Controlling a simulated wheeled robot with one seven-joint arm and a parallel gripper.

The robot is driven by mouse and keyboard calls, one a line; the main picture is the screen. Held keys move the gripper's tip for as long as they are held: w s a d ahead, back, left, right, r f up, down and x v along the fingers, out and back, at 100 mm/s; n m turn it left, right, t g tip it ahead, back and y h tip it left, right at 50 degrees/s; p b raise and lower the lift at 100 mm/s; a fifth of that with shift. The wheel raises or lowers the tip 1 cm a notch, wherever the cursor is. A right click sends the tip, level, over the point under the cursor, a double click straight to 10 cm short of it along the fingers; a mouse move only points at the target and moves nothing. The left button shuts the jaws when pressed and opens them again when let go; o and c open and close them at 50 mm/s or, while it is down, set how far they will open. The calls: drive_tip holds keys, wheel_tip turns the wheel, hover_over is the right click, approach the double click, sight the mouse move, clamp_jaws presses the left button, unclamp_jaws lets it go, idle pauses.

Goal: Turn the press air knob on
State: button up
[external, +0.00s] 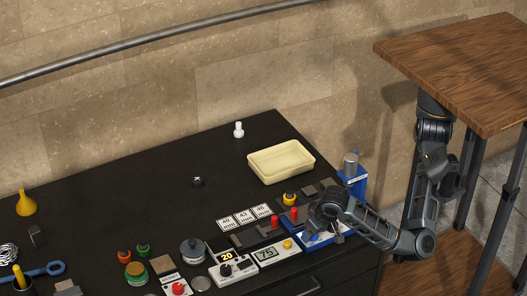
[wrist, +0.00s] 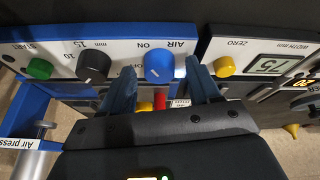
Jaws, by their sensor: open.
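The blue press air knob (wrist: 158,67) sits on the white panel of the blue air press (wrist: 205,14), under upside-down AIR and ON lettering in the wrist view. OFF lettering is partly hidden by a finger. My gripper (wrist: 159,72) is open, with one blue-grey finger on each side of the knob; I cannot tell whether they touch it. The knob's pointer direction is unclear. In the external view the press (external: 357,183) stands at the table's right end, and my gripper (external: 318,228) hides much of its front, including the knob.
A width gauge (wrist: 270,65) with a yellow ZERO button (wrist: 224,66) is on the other side. A cream tray (external: 281,162) lies behind; the table's back middle is mostly clear.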

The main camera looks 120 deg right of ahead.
drive_tip(key=shift+c, duration=0.3)
drive_tip(key=c, duration=1)
drive_tip(key=shift+r+n+p, duration=0.1)
drive_tip(key=shift+n+p, duration=0.2)
drive_tip(key=shift+p, duration=0.05)
drive_tip(key=shift+n+t, duration=0.3)
drive_tip(key=shift+n, duration=0.1)
drive_tip(key=o, duration=1.1)
drive_tip(key=shift+c, duration=0.2)
